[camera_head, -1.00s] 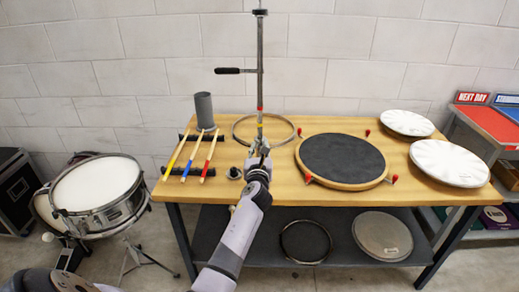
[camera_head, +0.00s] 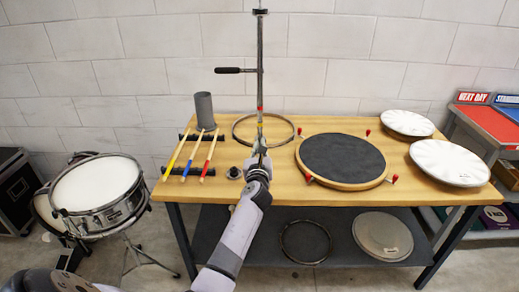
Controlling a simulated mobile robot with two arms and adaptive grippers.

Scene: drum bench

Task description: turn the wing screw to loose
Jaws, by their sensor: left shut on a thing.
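A tall metal stand (camera_head: 260,45) with a black side handle (camera_head: 228,70) rises from the back of the wooden bench. It has red and yellow marks low on its rod. My left gripper (camera_head: 260,147) is at the lower part of this rod, in front of the metal hoop, with its fingers pointing away from me. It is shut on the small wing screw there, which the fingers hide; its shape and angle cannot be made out. My right gripper is out of view.
On the bench, a metal hoop (camera_head: 240,139) lies behind my gripper. A round black pad (camera_head: 342,158) with red knobs is close on the right. Drumsticks (camera_head: 190,152), a grey cup (camera_head: 204,111) and a small dark part (camera_head: 234,173) are on the left. Pale drumheads (camera_head: 449,163) lie far right.

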